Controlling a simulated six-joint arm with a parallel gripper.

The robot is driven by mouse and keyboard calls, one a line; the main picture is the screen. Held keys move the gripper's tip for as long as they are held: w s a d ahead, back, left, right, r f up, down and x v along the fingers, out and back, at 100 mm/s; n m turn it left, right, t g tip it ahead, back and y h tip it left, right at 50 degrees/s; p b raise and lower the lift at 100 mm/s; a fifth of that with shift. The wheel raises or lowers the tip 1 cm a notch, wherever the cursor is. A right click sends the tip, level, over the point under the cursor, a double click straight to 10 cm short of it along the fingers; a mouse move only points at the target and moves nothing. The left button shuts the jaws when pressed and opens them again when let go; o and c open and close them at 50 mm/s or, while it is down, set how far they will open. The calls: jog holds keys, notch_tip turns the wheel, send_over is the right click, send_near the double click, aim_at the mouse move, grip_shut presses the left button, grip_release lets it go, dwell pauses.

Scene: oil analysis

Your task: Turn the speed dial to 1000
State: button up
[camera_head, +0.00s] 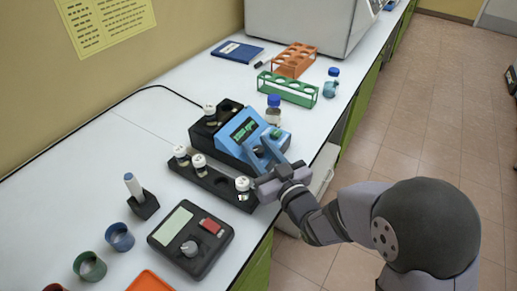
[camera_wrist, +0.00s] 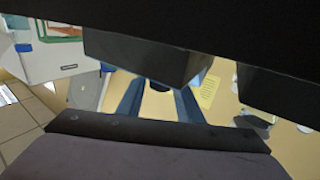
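A blue and black device (camera_head: 245,128) with a lit green display stands mid-bench in the head view. My gripper (camera_head: 257,147) is at its sloped front, below the display. The two blue fingers stand apart with a gap between them. A small dark knob-like part shows near the fingertips, partly hidden; I cannot tell whether the fingers touch it. The wrist view shows the fingers (camera_wrist: 158,95) apart, with much of the view blocked by dark parts of my own gripper. The dial's marks and the display's figures are too small to read.
A black rack (camera_head: 213,178) with white-capped vials lies close to my gripper. A blue-capped bottle (camera_head: 273,110) and a green rack (camera_head: 287,88) stand behind. The bench edge is at the right.

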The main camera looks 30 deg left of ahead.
jog(key=shift+o, duration=0.5)
jog(key=shift+d, duration=0.15)
jog(key=shift+s+d+f, duration=0.1)
jog(key=shift+s+d, duration=0.1)
jog(key=shift+d, duration=0.05)
jog(key=shift+b+v, duration=0.75)
jog(key=shift+v, duration=2.5)
